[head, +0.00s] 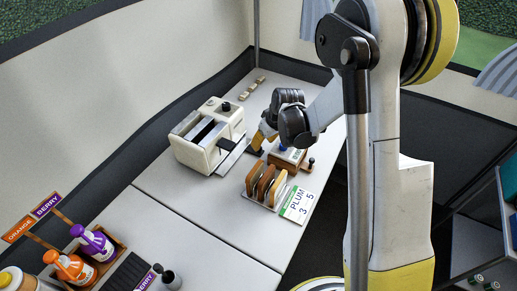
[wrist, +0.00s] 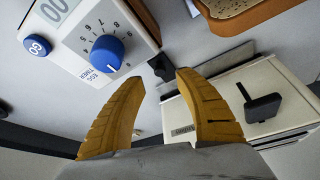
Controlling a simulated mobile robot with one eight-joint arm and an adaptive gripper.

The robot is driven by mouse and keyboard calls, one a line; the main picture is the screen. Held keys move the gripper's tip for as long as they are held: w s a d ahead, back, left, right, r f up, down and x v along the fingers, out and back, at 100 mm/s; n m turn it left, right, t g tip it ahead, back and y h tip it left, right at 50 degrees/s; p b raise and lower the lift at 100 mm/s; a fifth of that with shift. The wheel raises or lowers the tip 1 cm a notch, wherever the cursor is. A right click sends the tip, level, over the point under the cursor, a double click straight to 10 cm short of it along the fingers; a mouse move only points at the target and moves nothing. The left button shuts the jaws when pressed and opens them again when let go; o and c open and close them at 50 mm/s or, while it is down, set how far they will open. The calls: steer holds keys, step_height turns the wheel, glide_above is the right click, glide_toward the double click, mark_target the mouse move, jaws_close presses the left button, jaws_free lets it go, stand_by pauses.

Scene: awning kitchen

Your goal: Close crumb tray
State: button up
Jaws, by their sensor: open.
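The cream toaster (head: 196,150) stands on the light counter, with two dark slots on top. Its grey crumb tray (head: 231,161) sticks out at the toaster's lower right side, below a dark lever. In the head view my gripper (head: 257,142) is just right of the tray, its yellow fingers pointing down towards the counter. In the wrist view my gripper (wrist: 160,82) is open, with nothing between its fingers. The toaster's side (wrist: 285,88) with a black lever knob (wrist: 262,107) is behind the right finger. I cannot clearly tell the tray there, or whether a finger touches it.
An egg timer (wrist: 92,42) with a blue dial is close to the left finger. Bottles (head: 92,243) stand at front left. The counter between is clear.

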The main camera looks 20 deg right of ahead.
steer(key=b+x, duration=0.1)
steer(key=x, duration=0.3)
steer(key=shift+w+a+f, duration=0.1)
steer(key=shift+w+f, duration=0.1)
steer(key=shift+f, duration=0.15)
